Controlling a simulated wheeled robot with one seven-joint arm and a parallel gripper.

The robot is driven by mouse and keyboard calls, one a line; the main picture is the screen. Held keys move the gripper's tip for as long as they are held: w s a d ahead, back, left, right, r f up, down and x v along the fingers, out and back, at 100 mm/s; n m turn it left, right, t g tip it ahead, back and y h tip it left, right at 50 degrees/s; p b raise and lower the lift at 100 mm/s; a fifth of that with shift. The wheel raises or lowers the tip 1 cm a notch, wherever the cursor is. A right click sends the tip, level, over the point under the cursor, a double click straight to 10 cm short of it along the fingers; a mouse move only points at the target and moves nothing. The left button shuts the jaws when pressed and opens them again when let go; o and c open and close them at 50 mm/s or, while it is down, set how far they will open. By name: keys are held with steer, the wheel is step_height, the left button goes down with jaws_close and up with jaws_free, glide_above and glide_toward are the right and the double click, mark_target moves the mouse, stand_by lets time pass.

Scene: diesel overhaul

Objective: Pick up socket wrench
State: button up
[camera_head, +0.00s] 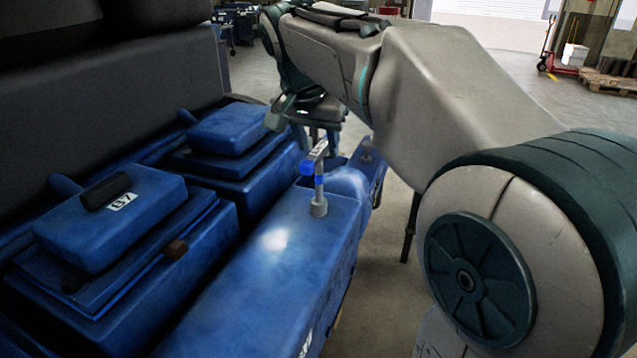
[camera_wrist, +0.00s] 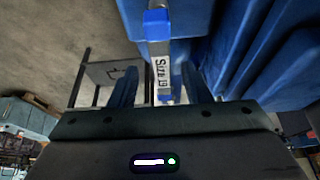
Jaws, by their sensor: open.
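The socket wrench (camera_head: 318,184) stands upright on the blue engine block in the head view, its grey socket end down and its handle with a blue band at the top. In the wrist view, the wrench (camera_wrist: 159,55) shows a blue part and a white label reading "Size 19". My gripper (camera_wrist: 159,72) is open, with one dark finger on each side of the wrench in the picture. Gaps show between the fingers and the wrench. How far the wrench reaches in depth between the fingers I cannot tell. My arm covers part of the head view.
The blue engine block (camera_head: 285,265) fills the lower left, with raised covers; one cover (camera_head: 110,225) is labelled. A grey table or stand (camera_wrist: 112,72) shows on the floor in the wrist view. A pallet (camera_head: 610,82) and red pallet jack (camera_head: 560,68) are far off.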

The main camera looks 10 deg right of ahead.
mark_target(319, 148)
steer(key=shift+x, duration=1.7)
steer(key=shift+w, duration=0.1)
steer(key=shift+c, duration=0.3)
jaws_close()
steer(key=shift+r, duration=0.1)
